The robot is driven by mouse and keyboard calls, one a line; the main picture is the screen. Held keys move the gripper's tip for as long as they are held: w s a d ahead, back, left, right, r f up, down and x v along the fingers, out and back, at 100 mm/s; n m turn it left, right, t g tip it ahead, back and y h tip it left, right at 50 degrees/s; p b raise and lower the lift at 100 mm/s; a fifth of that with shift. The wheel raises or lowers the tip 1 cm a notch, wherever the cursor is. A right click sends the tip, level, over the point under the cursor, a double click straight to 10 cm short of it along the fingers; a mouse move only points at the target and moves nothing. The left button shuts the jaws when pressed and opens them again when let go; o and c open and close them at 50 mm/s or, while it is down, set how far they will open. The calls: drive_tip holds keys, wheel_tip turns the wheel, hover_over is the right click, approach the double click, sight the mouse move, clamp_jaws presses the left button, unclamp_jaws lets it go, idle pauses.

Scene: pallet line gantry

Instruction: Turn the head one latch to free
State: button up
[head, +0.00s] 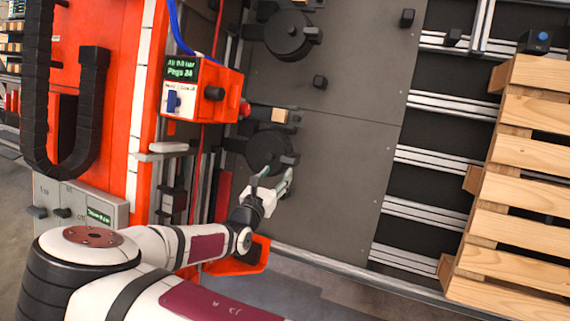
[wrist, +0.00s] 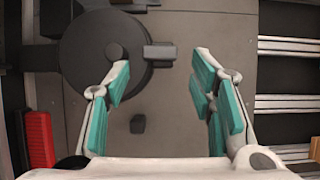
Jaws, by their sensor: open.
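Two dark round discs with lugs stand on the grey plate (head: 345,130). I cannot tell from any marking which is head one. The nearer disc (head: 266,152) is just beyond my gripper (head: 275,188). The farther disc (head: 286,36) is at the top. In the wrist view the nearer disc (wrist: 100,55) is at upper left, and its dark lug (wrist: 160,52) lies ahead, between the lines of the fingers. My gripper (wrist: 162,72) is open, with teal pads apart and nothing between them. I cannot tell whether a finger touches the disc.
An orange box (head: 205,92) with a green-lettered display, a blue switch and a black knob stands left of the discs. Small dark blocks (head: 320,82) stick up from the plate. A wooden pallet (head: 535,185) lies at right beyond metal rails (head: 425,210). The plate's middle is mostly clear.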

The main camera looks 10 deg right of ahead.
sight(287, 158)
drive_tip(key=b+x, duration=0.1)
drive_tip(key=x, duration=0.6)
drive_tip(key=shift+w+d, duration=0.25)
drive_tip(key=shift+w, duration=0.05)
drive_tip(key=c, duration=0.9)
